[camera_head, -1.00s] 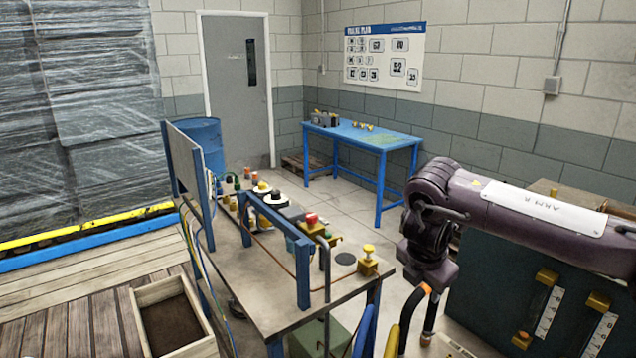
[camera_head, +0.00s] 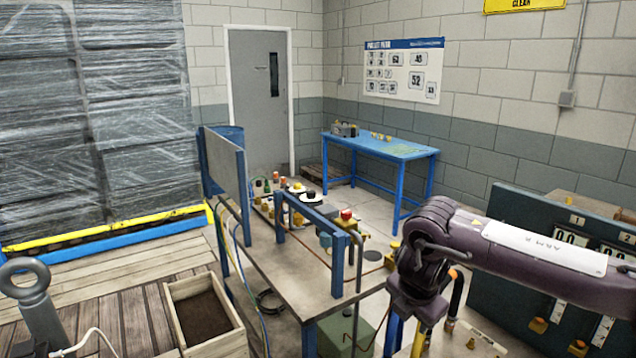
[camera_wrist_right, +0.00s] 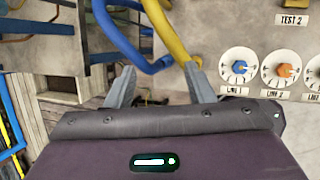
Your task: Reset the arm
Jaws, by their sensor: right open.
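My right arm (camera_head: 540,255), purple with a white label, comes in from the right in the head view, its wrist bent down beside the workbench. My right gripper (camera_wrist_right: 161,84) is open in the right wrist view, its two grey fingers apart. A blue hose (camera_wrist_right: 112,38) and a yellow hose (camera_wrist_right: 163,35) pass beyond the fingers; I cannot tell how far below they lie. No held object shows between the fingers. My left gripper is not in view.
A workbench (camera_head: 265,262) with a blue frame, buttons and fittings stands centre. A wooden box (camera_head: 236,340) is at front left, near a grey ring-topped hook (camera_head: 38,305). A dark panel cabinet (camera_head: 520,215) stands right.

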